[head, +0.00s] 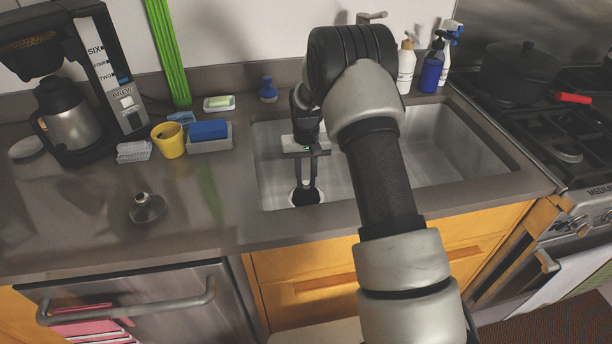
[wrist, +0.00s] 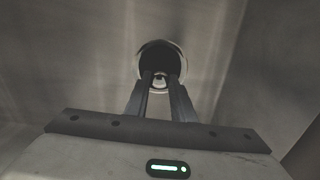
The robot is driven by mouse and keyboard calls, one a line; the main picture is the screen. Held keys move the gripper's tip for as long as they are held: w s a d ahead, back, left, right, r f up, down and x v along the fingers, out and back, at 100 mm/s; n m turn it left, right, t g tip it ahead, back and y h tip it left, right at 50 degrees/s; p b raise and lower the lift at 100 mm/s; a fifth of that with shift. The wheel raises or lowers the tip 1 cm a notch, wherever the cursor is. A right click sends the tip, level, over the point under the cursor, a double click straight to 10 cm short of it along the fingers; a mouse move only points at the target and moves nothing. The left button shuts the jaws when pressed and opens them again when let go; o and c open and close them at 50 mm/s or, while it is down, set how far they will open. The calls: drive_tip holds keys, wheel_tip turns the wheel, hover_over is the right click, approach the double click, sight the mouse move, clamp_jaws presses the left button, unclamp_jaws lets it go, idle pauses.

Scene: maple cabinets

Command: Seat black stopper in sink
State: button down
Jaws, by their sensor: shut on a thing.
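The black stopper (head: 306,197) is a round dark disc low in the left basin of the sink (head: 275,171). In the wrist view the black stopper (wrist: 160,58) shows as a dark disc inside a pale metal drain ring (wrist: 180,48), with a small light knob at its near side. My gripper (head: 305,187) points down into the basin, its fingers shut on the stopper's knob. In the wrist view the fingertips (wrist: 160,77) meet at that knob. The disc looks lined up with the ring, but I cannot tell whether it sits fully down in it.
A metal strainer-like piece (head: 147,209) lies on the counter at left. A yellow cup (head: 168,141), a blue sponge (head: 208,130) in a holder and a coffee maker (head: 115,85) stand behind. Bottles (head: 431,68) stand behind the right basin. The stove (head: 560,120) is at right.

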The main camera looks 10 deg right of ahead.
drive_tip(key=shift+f, duration=0.3)
drive_tip(key=c, duration=1.4)
unclamp_jaws()
drive_tip(key=shift+c, duration=0.2)
